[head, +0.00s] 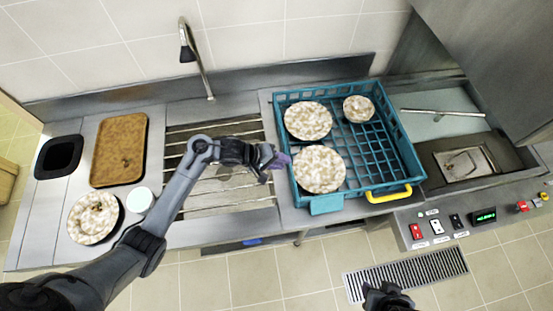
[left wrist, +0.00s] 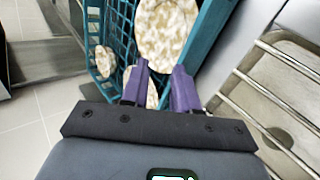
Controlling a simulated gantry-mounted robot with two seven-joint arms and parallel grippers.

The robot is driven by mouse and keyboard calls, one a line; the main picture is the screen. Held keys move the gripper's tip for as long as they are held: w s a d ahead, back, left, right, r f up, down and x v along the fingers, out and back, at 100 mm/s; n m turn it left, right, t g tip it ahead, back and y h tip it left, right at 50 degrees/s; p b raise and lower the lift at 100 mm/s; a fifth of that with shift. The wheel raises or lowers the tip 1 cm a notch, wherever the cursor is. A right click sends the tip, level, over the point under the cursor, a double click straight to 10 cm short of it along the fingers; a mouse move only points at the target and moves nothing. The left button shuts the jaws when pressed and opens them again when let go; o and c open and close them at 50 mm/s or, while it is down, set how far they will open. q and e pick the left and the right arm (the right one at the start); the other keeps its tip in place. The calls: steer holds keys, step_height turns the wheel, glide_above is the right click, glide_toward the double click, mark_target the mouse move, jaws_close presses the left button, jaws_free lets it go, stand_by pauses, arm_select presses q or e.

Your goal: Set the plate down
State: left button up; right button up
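My left gripper (head: 277,160) is at the left rim of the teal dish rack (head: 408,150). In the left wrist view its purple fingers (left wrist: 161,72) are apart, with nothing visible held between them. A mottled cream plate (head: 320,169) lies in the front left of the rack, just right of the fingertips; it also shows beyond them in the left wrist view (left wrist: 165,30). A second mottled plate (head: 308,120) lies behind it. A third plate (head: 93,219) is on the left counter. My right gripper (head: 387,298) is at the bottom edge, its fingers unclear.
A small mottled bowl (head: 358,109) is in the rack's back right. A slatted sink area (head: 215,185) lies left of the rack. A brown tray (head: 120,150) and a white cup (head: 140,200) are on the left counter. A control panel (head: 470,217) is at right.

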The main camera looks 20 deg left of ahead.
arm_select(q)
steer(key=s+a+r+m+y, duration=0.1)
steer(key=s+a+m+y, duration=0.1)
steer(key=s, duration=0.6)
steer(key=s+a+r+m+g+y, duration=0.1)
steer(key=s+a+r+m+y, duration=0.1)
steer(key=s, duration=0.7)
steer(key=s+a+r+m+g+y, duration=0.1)
steer(key=s+a+r+m+y, duration=0.1)
steer(key=s+m, duration=0.4)
steer(key=s+y, duration=0.1)
steer(key=s, duration=0.2)
steer(key=shift+a, duration=0.2)
steer(key=shift+r, duration=0.15)
step_height(320, 180, up, 10)
steer(key=p, duration=1)
steer(key=shift+f, duration=0.2)
